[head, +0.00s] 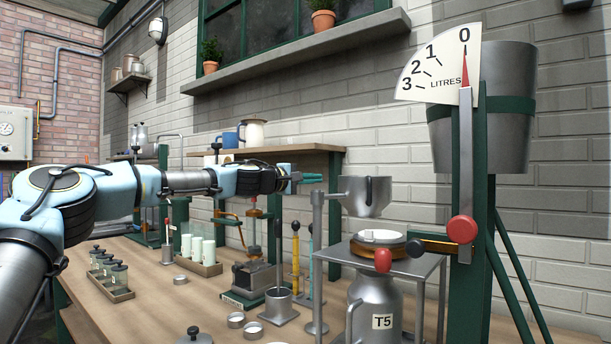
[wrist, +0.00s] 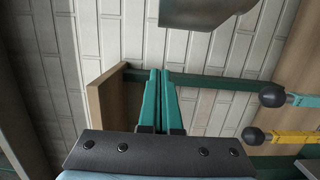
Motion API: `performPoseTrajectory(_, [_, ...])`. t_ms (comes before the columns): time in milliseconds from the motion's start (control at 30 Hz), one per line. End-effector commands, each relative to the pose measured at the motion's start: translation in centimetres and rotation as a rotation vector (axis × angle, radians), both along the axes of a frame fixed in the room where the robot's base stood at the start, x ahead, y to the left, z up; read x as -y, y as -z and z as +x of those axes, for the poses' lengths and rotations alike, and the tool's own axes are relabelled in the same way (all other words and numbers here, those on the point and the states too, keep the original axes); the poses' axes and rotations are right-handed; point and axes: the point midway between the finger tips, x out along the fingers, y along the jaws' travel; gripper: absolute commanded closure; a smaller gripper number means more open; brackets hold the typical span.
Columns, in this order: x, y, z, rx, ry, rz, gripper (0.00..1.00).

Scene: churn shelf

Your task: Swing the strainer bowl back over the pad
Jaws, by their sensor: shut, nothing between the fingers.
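The strainer bowl (head: 367,196) is a grey metal cup on a swing arm from an upright post (head: 318,262). In the head view it appears above and slightly left of the white round pad (head: 380,237); I cannot tell whether it is directly over it.
A dial scale (head: 440,68) with a red-knobbed lever (head: 463,229) stands on a green frame at right. Blue (wrist: 272,96) and yellow (wrist: 254,135) rods with black knobs stand near my gripper. Jars (head: 110,277) and small items fill the bench (head: 165,310).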

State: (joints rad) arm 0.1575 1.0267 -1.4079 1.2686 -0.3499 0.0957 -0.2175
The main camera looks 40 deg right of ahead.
Motion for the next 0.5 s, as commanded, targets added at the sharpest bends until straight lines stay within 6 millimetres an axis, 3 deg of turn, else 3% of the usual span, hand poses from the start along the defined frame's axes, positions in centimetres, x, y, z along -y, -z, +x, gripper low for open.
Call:
performPoseTrajectory(233, [4.1,-0.2,0.3,0.0,0.001,0.001,1.0])
performPoseTrajectory(500, [4.9,0.0,-2.8,0.0,0.002,0.002,1.0])
